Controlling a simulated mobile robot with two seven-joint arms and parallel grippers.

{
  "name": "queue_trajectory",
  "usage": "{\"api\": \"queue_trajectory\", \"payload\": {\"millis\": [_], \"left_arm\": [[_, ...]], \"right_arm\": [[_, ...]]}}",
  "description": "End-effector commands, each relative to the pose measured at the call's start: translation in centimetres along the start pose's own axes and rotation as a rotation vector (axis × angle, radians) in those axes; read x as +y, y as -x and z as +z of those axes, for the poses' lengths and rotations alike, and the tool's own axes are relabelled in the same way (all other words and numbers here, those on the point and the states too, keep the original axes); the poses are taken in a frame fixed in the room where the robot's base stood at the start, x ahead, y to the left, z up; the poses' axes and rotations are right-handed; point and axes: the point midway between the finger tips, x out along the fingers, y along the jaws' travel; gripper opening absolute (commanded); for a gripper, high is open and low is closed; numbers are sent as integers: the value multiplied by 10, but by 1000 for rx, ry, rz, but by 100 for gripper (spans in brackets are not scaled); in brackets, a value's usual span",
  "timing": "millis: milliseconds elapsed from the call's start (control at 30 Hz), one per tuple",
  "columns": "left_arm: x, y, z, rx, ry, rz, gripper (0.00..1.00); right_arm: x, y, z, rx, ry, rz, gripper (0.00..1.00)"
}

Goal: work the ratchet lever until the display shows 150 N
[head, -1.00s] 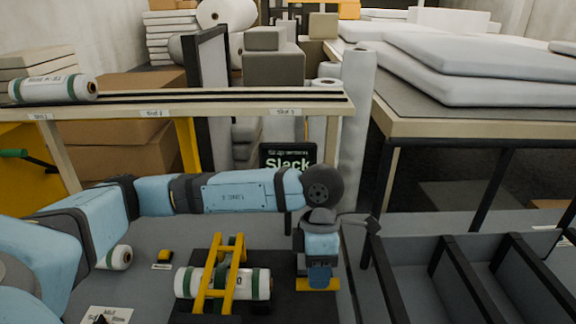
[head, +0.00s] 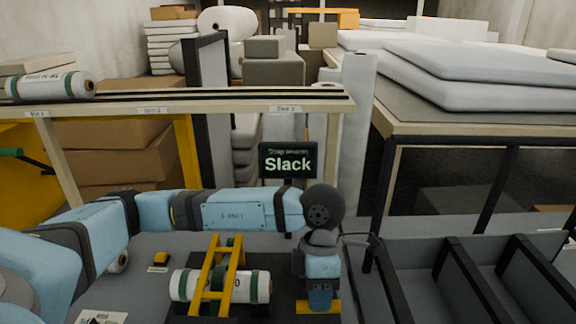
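The display (head: 289,161), a dark panel behind my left arm, reads "Slack". A white roll with green bands (head: 257,287) lies on a dark base under a yellow frame (head: 208,270). My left gripper (head: 320,300) points down just right of the roll, over a yellow part (head: 333,307) at the base's right side. I cannot tell whether this part is the ratchet lever, or whether the gripper touches it. The gripper's fingers are too hidden to show if they are open or shut. My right gripper is out of view.
A shelf (head: 200,98) with one roll (head: 50,86) at its left end crosses behind. A small yellow-and-black object (head: 160,258) lies left of the base. A dark divided bin (head: 455,262) stands at the right. A table with white padding (head: 470,75) is behind it.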

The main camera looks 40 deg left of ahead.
Motion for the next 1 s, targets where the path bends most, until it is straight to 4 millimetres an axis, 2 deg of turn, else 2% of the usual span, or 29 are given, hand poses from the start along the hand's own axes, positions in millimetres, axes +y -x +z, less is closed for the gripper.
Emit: {"api": "queue_trajectory", "payload": {"millis": [300,667,1000], "left_arm": [[-2,-22,0,1,1,0,28],[-5,-44,0,1,-1,-1,28],[-6,-32,0,0,1,0,28]], "right_arm": [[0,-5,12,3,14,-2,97],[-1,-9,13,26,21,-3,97],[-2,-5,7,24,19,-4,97]]}}
